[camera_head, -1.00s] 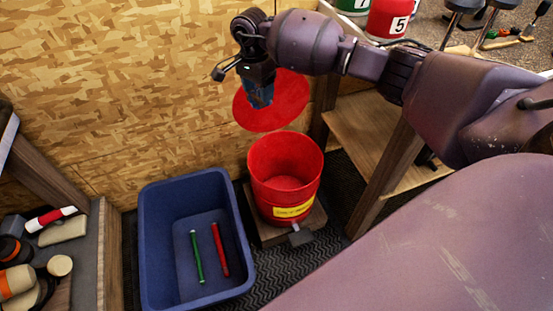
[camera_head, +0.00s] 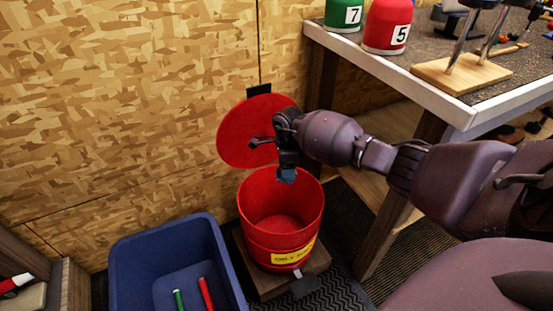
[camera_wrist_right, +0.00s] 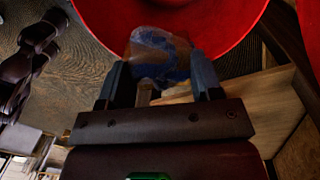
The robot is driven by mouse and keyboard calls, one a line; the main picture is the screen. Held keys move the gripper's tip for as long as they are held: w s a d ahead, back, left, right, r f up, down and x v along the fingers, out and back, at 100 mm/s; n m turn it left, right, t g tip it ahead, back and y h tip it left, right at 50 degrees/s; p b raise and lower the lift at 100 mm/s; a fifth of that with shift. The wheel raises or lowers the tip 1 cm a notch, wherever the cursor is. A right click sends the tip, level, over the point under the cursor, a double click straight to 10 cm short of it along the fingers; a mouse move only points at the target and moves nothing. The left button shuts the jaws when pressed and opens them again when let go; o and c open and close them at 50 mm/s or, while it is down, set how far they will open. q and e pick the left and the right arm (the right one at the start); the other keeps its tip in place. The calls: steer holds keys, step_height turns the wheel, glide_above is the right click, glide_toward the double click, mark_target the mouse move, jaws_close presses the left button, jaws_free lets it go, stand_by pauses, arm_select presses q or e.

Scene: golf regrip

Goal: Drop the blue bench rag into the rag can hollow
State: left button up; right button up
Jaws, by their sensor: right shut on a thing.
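The red rag can (camera_head: 262,232) stands open, with a yellow label on its front and its round red lid (camera_head: 243,132) raised behind it against the wall. My right gripper (camera_head: 287,172) is over the can's opening, near its back rim. It is shut on the blue bench rag (camera_head: 287,177), a small crumpled cloth showing just below the fingers. In the right wrist view the rag (camera_wrist_right: 158,57) is bunched between the fingers, blue with pale, dirty patches, with the red can behind it. My left gripper is not in view.
A blue bin (camera_head: 170,255) with a green and a red grip inside stands left of the can. A workbench (camera_head: 400,75) with red and green numbered containers is at the right. The can sits on a wooden base (camera_head: 318,262) with a pedal in front.

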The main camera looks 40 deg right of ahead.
steer(key=shift+s+f, duration=0.1)
steer(key=shift+f, duration=0.55)
arm_select(q)
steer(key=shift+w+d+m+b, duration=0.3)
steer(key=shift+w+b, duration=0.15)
steer(key=shift+b, duration=0.55)
arm_select(e)
step_height(320, 180, down, 4)
steer(key=shift+f, duration=0.1)
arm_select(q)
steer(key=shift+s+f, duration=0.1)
arm_select(e)
steer(key=o, duration=1)
